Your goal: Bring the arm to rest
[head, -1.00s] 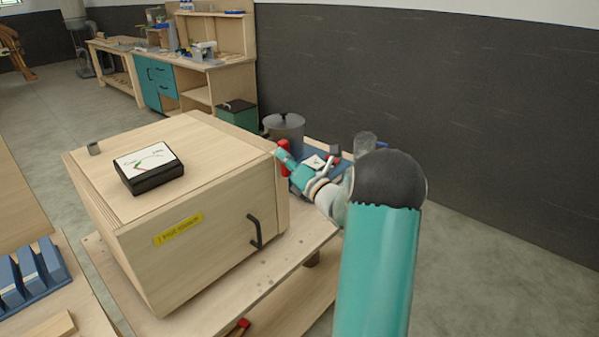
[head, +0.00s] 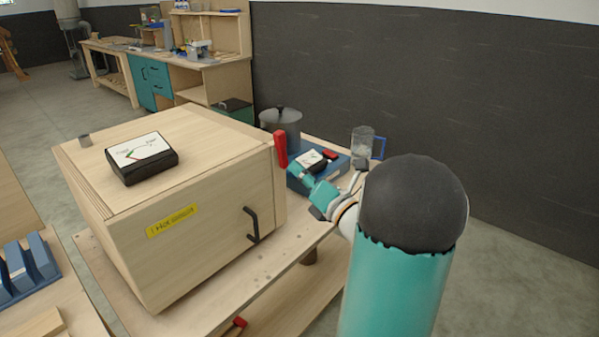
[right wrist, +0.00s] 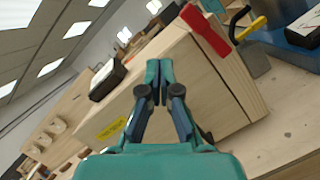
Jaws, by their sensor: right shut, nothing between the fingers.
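My right arm comes up from the bottom right in the head view, with its teal link and dark rounded joint in front. My right gripper (head: 294,169) is beyond that joint, beside the right side of the wooden box. It is shut and empty. In the right wrist view its teal fingertips (right wrist: 159,70) meet, with the wooden box (right wrist: 185,95) behind them. My left gripper is not in view.
The wooden box (head: 185,245) with a black handle (head: 252,226) carries a gauge (head: 142,158). Near my right gripper are a red lever (head: 280,149), a blue device (head: 337,166), a grey pot (head: 283,121) and a glass jug (head: 362,142). Floor at right is clear.

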